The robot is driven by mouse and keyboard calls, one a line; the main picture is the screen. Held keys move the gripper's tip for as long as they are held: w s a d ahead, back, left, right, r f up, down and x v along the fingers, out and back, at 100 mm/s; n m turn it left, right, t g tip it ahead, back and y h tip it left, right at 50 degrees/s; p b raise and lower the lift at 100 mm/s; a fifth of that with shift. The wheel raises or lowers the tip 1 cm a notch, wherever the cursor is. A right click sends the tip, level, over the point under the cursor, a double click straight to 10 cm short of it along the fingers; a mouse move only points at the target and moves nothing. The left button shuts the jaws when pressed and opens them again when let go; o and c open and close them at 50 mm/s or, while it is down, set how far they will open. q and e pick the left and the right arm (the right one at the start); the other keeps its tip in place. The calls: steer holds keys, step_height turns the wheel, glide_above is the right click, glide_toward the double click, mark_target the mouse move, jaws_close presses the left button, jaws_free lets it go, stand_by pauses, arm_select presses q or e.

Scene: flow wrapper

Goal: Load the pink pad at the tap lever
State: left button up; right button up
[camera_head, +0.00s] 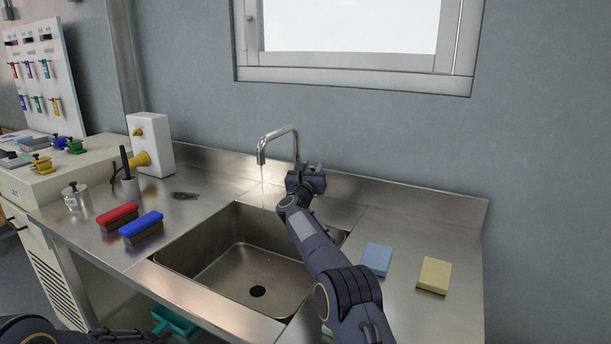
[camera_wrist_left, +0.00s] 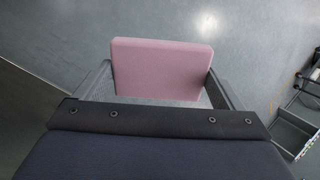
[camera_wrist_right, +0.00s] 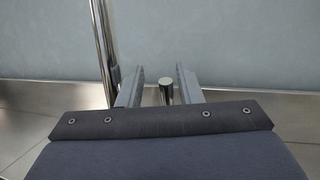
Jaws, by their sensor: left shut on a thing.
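The pink pad (camera_wrist_left: 163,70) shows in the left wrist view, held between the two fingers of my left gripper (camera_wrist_left: 160,88), above the floor. The left gripper and pad are out of the head view. The tap (camera_head: 278,133) stands behind the sink, with a thin pale streak below its spout. My right gripper (camera_head: 308,174) is at the tap's base, just right of the spout column. In the right wrist view, the round-ended metal tap lever (camera_wrist_right: 166,91) stands between the open fingers of my right gripper (camera_wrist_right: 158,82), with gaps on both sides.
The steel sink (camera_head: 215,268) is empty. A blue pad (camera_head: 377,259) and a yellow pad (camera_head: 434,275) lie on the counter to its right. A red brush (camera_head: 118,216) and a blue brush (camera_head: 141,226) lie left. A white box (camera_head: 151,144) stands at the back left.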

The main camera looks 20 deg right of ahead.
steer(key=shift+d, duration=0.2)
arm_select(q)
steer(key=shift+f, duration=0.1)
arm_select(e)
steer(key=shift+s, duration=0.1)
arm_select(q)
steer(key=shift+d+f+b, duration=0.1)
steer(key=shift+f+b, duration=0.45)
steer(key=shift+b, duration=0.1)
arm_select(e)
steer(key=shift+s+a+f, duration=0.25)
steer(key=shift+s, duration=0.15)
arm_select(q)
steer(key=shift+f+b, duration=2.05)
steer(key=shift+b, duration=0.05)
arm_select(e)
steer(key=v, duration=1.1)
steer(key=shift+a+r, duration=0.1)
steer(key=shift+r, duration=0.05)
